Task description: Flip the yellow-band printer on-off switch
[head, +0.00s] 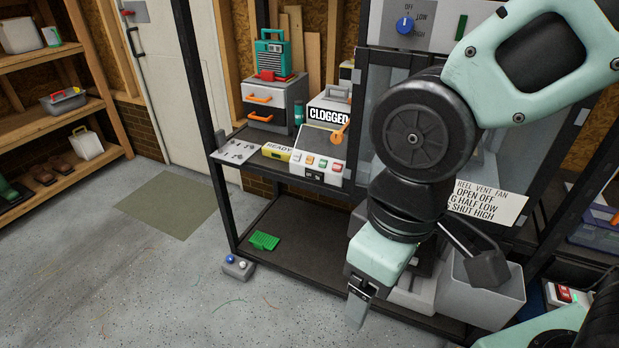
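My gripper (360,305) points down in front of the rack's lower shelf, low in the head view. Its fingers show edge-on, so the gap between them cannot be judged. Nothing is seen in it. I cannot clearly make out a printer with a yellow band or its on-off switch. A small dark thing with a yellow band (347,66) shows at the back of the rack, mostly cut off by a post. My arm hides much of the enclosure behind it.
A black rack holds a drawer unit (270,108), a CLOGGED sign (329,114), a yellow READY label (277,152) and a button box (318,164). Above is a blue OFF-LOW-HIGH knob (404,25).

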